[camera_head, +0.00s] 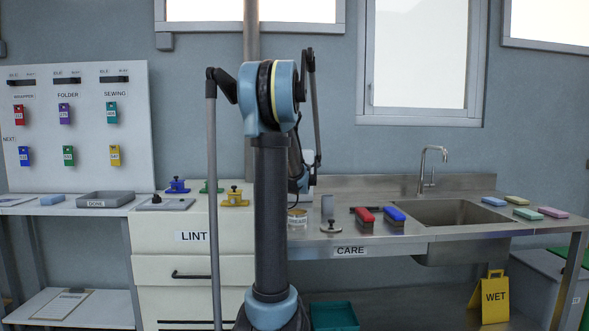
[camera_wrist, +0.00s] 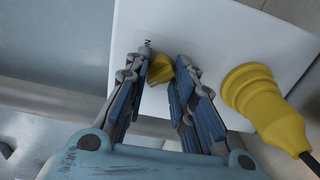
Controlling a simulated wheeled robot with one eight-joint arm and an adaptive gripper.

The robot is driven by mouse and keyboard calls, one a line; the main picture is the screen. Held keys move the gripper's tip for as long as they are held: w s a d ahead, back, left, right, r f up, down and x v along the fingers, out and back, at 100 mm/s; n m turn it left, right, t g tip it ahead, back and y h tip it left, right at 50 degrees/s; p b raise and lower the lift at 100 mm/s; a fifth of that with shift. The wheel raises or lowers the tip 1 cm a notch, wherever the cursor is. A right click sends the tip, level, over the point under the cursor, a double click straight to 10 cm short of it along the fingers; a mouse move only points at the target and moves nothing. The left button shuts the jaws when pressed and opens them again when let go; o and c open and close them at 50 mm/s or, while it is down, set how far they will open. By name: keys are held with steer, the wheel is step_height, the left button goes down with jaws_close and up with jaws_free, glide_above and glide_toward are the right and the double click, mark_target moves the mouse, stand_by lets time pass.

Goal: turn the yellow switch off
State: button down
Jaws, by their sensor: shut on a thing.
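The yellow switch (camera_wrist: 159,70) is a small rotary knob on the face of a white box (camera_wrist: 215,40) in the wrist view. My gripper (camera_wrist: 164,60) has its two blue-grey fingers on either side of the knob and is shut on it. The fingers partly cover the knob and the small marking beside it, where only an "N" shows. A large yellow plug (camera_wrist: 250,92) with a dark cable sticks out of the same box to the right of the fingers. In the head view my arm hides the switch and most of the box.
In the head view a steel counter (camera_head: 365,222) holds red (camera_head: 365,216) and blue (camera_head: 394,214) brushes and a sink (camera_head: 440,212). Left of my arm, a cream cabinet (camera_head: 185,240) carries yellow, blue and green knobbed pieces. A yellow WET sign (camera_head: 494,297) stands below the counter.

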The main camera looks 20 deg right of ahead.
steer(key=c, duration=1.4)
jaws_free()
steer(key=shift+a+f, duration=0.1)
steer(key=shift+f, duration=0.05)
steer(key=shift+o, duration=0.2)
steer(key=shift+s, duration=0.4)
steer(key=v, duration=1.1)
steer(key=shift+a, duration=0.1)
